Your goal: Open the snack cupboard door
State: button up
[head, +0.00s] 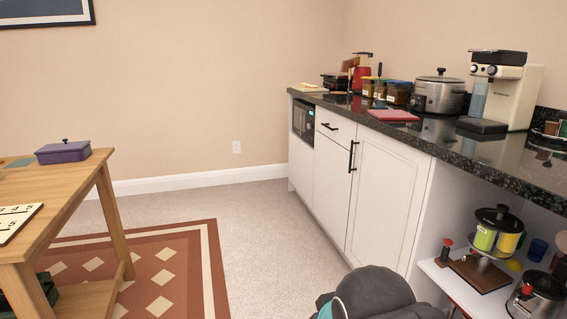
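A white base cupboard stands along the right wall, under a dark speckled counter. Its wide cupboard door (386,197) is shut, with a black vertical bar handle (352,157) at its upper left edge. To its left is a narrower white door (331,189), also shut, under a drawer (335,126) with a black handle. No label shows which door is the snack cupboard's. My gripper is not in view; only a dark grey and teal part of my arm shows at the bottom, in front of the cupboards.
The counter (437,146) holds a slow cooker (438,94), a coffee machine (506,90) and jars. An open shelf (447,277) with pots is at right. A wooden table (70,188) stands left on a patterned rug (185,265). Carpet before the doors is clear.

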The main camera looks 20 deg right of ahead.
aim_at(390, 182)
jog(key=z, duration=0.25)
jog(key=k, duration=0.2)
jog(key=u, duration=0.45)
jog(key=i, duration=1.55)
jog(key=z, duration=1.7)
jog(key=i, duration=0.65)
jog(key=z, duration=0.7)
